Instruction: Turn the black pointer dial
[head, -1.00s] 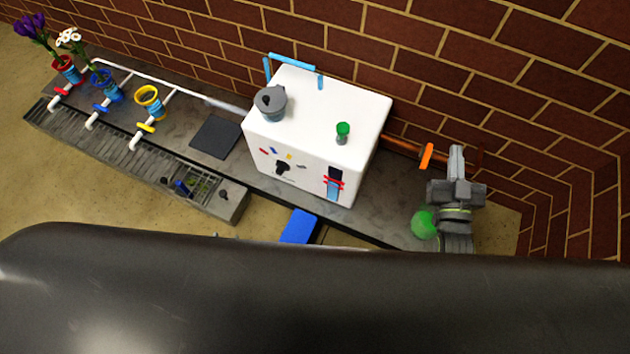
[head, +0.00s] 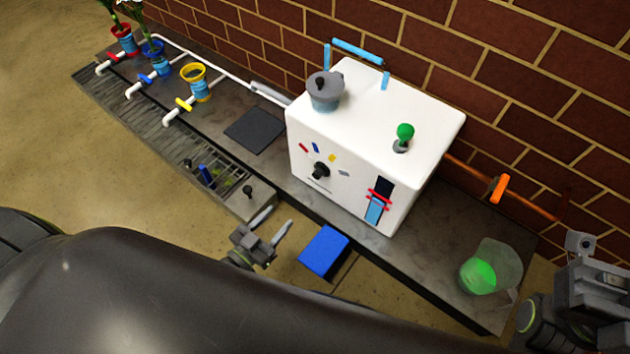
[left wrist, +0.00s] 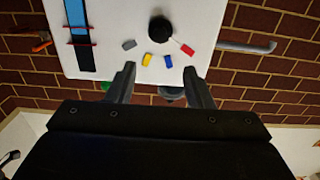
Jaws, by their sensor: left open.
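The black pointer dial (head: 320,170) is on the front face of the white box (head: 350,115). Red, blue, yellow and grey marks fan out above it. In the left wrist view the dial (left wrist: 161,28) shows upside down beyond the open fingers (left wrist: 159,82), with the marks between. My right gripper (head: 590,260) is partly in view at the right edge; its jaws are unclear.
A grey pot (head: 325,92) and a green knob (head: 405,132) are on the box top. A glass beaker with green liquid (head: 480,276) stands right of the box. A blue block (head: 324,250) is below the box front. Flower pots and valved pipes stand at left.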

